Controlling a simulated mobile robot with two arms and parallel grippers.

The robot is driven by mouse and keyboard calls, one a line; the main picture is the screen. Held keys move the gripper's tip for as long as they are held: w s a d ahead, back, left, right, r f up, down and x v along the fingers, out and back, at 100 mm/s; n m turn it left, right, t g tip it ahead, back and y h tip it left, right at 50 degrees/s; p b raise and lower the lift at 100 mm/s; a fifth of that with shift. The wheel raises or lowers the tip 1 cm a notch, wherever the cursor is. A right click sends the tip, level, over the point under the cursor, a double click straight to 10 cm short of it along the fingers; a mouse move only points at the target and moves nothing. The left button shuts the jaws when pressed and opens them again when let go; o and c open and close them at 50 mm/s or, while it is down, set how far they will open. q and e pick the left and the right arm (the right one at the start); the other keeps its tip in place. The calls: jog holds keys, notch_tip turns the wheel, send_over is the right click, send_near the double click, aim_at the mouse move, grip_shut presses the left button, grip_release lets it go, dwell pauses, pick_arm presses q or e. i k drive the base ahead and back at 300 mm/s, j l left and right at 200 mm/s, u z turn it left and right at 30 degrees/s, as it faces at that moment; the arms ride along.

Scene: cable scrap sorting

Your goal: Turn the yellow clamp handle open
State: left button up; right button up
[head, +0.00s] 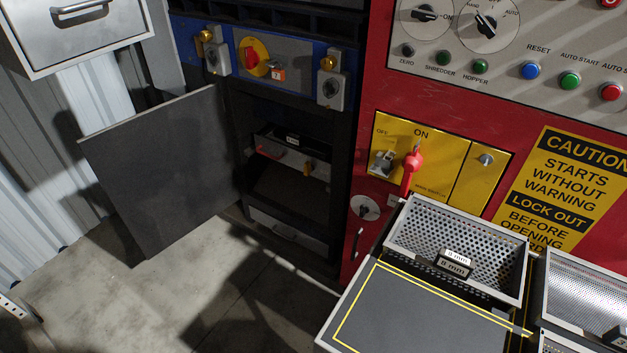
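A small yellow handle (307,169) stands at the right of the drawer-like unit (290,155) inside the open dark cabinet. It looks upright, but is too small to tell whether it is turned open or shut. Two yellow knobs sit on grey latch blocks above the opening, one at the left (205,36) and one at the right (328,63). Which of these is the clamp handle I cannot tell for sure. Neither of my grippers is in view.
The cabinet's dark door (165,170) hangs open to the left. A red handle (268,153) lies left inside the cabinet. A perforated tray (458,240) stands on a dark table (420,315) at the lower right. The concrete floor (215,285) before the cabinet is clear.

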aim_at(308, 167)
jog(key=i+j+z, duration=0.25)
jog(key=j, duration=0.3)
jog(key=i+j+z, duration=0.1)
jog(key=j+z, duration=0.15)
jog(key=z, duration=0.2)
jog(key=j+z, duration=0.2)
jog(key=z, duration=0.25)
jog(key=j+z, duration=0.3)
jog(key=z, duration=0.15)
jog(key=j+z, duration=0.3)
jog(key=z, duration=0.15)
jog(key=i+j+z, duration=0.1)
jog(key=j+z, duration=0.35)
jog(key=j, duration=0.7)
